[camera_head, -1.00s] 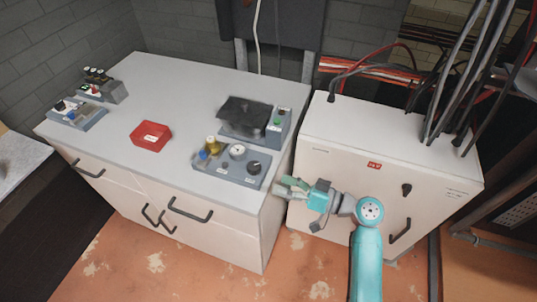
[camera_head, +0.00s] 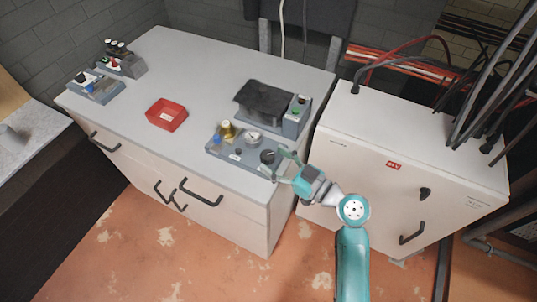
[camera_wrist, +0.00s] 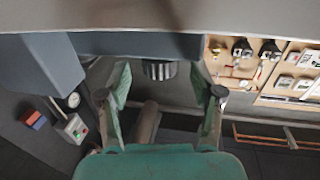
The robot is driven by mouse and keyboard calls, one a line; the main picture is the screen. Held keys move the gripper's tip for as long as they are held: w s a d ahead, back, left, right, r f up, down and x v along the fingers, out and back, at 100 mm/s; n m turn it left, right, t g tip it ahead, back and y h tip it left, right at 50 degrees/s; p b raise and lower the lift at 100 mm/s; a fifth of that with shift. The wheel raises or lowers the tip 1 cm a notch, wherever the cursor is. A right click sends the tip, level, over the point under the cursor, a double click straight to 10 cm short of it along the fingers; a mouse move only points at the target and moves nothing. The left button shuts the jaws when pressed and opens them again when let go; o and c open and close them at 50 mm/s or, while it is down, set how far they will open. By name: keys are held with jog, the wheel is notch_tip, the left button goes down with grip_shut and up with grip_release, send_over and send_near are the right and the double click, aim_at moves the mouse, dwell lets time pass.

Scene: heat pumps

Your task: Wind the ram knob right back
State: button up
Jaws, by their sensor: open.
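A grey control unit (camera_head: 228,150) lies at the front right of the white cabinet top. It carries a brass-coloured fitting (camera_head: 227,130), a blue part, a round dial (camera_head: 253,138) and a black knob (camera_head: 267,156) at its right end. The labels are too small to read, so I cannot confirm which is the ram knob. My gripper (camera_head: 280,163) is open beside the black knob, at the cabinet's front right edge. In the wrist view, a dark ribbed knob (camera_wrist: 160,70) shows between and beyond my open fingers (camera_wrist: 163,85). I cannot tell whether they touch it.
A grey unit with a black cover (camera_head: 263,100) stands behind the control unit. A red tray (camera_head: 167,114) and two small control boxes (camera_head: 96,88) are farther left. A white electrical cabinet (camera_head: 370,165) with cables stands close on the right.

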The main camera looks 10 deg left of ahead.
jog(key=shift+x, duration=1.35)
jog(key=c, duration=1.2)
jog(key=shift+o, duration=0.2)
jog(key=n+g+y, duration=0.1)
jog(key=g, duration=0.1)
jog(key=n+g+y, duration=0.1)
jog(key=n+g, duration=0.1)
jog(key=g, duration=0.1)
jog(key=shift+w+n, duration=0.15)
jog(key=shift+n, duration=0.15)
jog(key=n+g, duration=0.2)
jog(key=g, duration=0.2)
jog(key=n+g, duration=0.3)
jog(key=g, duration=0.1)
jog(key=shift+n+g, duration=0.3)
jog(key=shift+g, duration=0.1)
